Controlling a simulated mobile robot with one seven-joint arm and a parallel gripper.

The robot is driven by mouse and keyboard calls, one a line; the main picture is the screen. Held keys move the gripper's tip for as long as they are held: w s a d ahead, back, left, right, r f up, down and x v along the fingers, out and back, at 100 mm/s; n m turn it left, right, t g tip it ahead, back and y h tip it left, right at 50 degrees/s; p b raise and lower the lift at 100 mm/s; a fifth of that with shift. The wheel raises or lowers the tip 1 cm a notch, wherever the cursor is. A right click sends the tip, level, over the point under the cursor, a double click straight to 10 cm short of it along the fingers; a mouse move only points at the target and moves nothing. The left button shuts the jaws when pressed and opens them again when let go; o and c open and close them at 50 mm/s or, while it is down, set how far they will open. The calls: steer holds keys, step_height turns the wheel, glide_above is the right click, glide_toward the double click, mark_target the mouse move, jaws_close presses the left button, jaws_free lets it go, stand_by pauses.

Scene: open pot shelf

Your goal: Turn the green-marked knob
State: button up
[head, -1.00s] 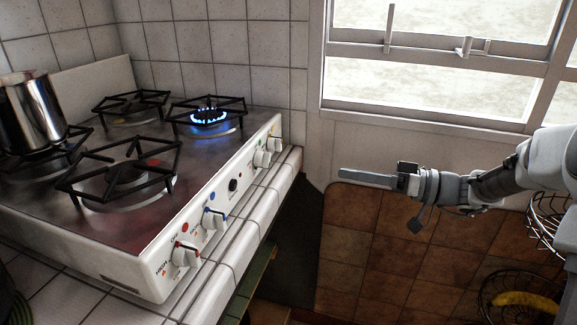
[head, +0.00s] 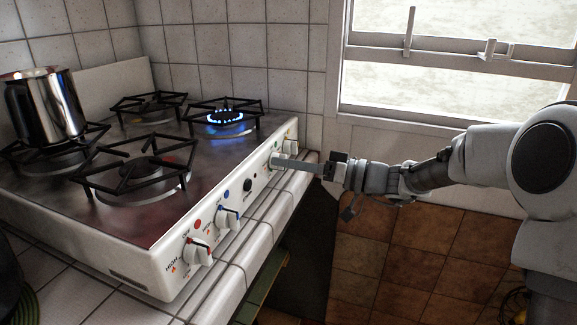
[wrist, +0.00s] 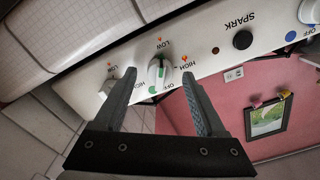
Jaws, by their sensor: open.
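The green-marked knob (wrist: 158,80) is white with a green mark and sits on the stove's white front panel in the wrist view. A green dot is beside it on the panel. My gripper (wrist: 159,74) is open, with one finger on each side of this knob; I cannot tell whether either finger touches it. In the head view my gripper (head: 275,161) reaches in from the right to the far part of the panel, and its fingers partly hide the knob there.
A lit burner (head: 225,117) burns blue at the back right of the stove. A steel pot (head: 48,105) stands on the left burner. The red-marked knob (head: 199,251), blue-marked knob (head: 228,216) and black spark button (head: 247,185) line the panel. A tiled ledge (head: 262,232) runs below it.

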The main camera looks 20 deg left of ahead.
steer(key=shift+a, duration=0.3)
jaws_close()
